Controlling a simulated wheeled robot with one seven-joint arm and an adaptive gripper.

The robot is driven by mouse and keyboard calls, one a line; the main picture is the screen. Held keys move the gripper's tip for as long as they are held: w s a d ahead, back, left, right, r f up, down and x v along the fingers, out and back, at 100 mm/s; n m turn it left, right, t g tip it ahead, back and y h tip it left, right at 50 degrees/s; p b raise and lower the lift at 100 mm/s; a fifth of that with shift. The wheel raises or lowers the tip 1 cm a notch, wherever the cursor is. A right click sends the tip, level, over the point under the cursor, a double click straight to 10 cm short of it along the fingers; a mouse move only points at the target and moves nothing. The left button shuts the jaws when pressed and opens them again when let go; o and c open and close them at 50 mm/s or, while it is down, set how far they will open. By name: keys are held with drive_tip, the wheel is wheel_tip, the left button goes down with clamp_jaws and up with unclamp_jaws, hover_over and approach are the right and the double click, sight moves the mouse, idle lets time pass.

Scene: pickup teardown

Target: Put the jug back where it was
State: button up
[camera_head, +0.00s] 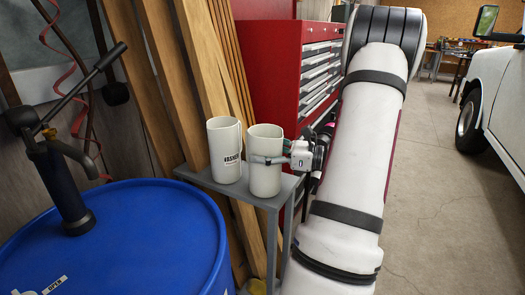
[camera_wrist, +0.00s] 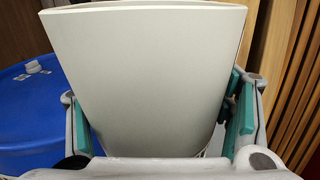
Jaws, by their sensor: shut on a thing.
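The jug (camera_head: 265,178), a tall off-white open-topped vessel, stands upright at the right part of a small grey stand (camera_head: 210,183). My gripper (camera_head: 268,160) comes from the right and is shut around its side. In the wrist view the jug (camera_wrist: 155,75) fills the middle, between the teal finger pads of my gripper (camera_wrist: 160,125). Its base is over the stand's top near the front edge; I cannot tell whether it touches. A similar white vessel (camera_head: 224,150) with dark lettering stands just left of it, close beside it.
A blue drum (camera_head: 130,235) with a hand pump (camera_head: 65,190) is at the left, also in the wrist view. Wooden planks (camera_head: 170,80) lean behind the stand. A red tool chest (camera_head: 270,65) stands behind. Open floor (camera_head: 440,190) and a white vehicle (camera_head: 505,110) are at the right.

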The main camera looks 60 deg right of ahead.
drive_tip(key=o, duration=1.9)
drive_tip(key=shift+f, duration=0.1)
drive_tip(key=shift+s+r, duration=0.1)
drive_tip(key=shift+r, duration=0.1)
drive_tip(key=v, duration=1.2)
drive_tip(key=shift+p, duration=0.35)
